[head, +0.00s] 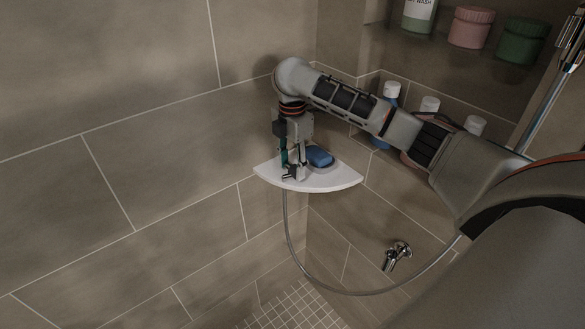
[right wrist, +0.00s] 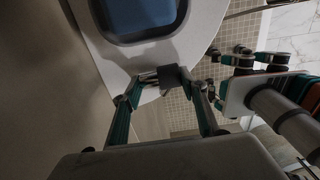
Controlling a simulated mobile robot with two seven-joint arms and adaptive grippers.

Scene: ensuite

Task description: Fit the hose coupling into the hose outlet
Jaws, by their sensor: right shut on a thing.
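My right gripper (head: 294,172) is at the front left edge of the white corner shelf. In the right wrist view its fingers (right wrist: 166,86) are shut on a small dark and metallic piece, the hose coupling (right wrist: 172,77). The grey hose (head: 288,225) hangs from this gripper, loops low and rises to the right behind my arm. A chrome wall fitting (head: 397,255), which looks like the hose outlet, is lower right, apart from the gripper. My left gripper (right wrist: 238,72) shows only in the right wrist view, at the right; its finger opening is unclear.
The corner shelf (head: 335,180) carries a blue soap-like item (head: 320,157) close beside the right gripper. Bottles (head: 391,92) stand behind my right arm. Jars (head: 471,27) stand on an upper ledge. A chrome rail (head: 553,85) is at the right. Space below the shelf is open.

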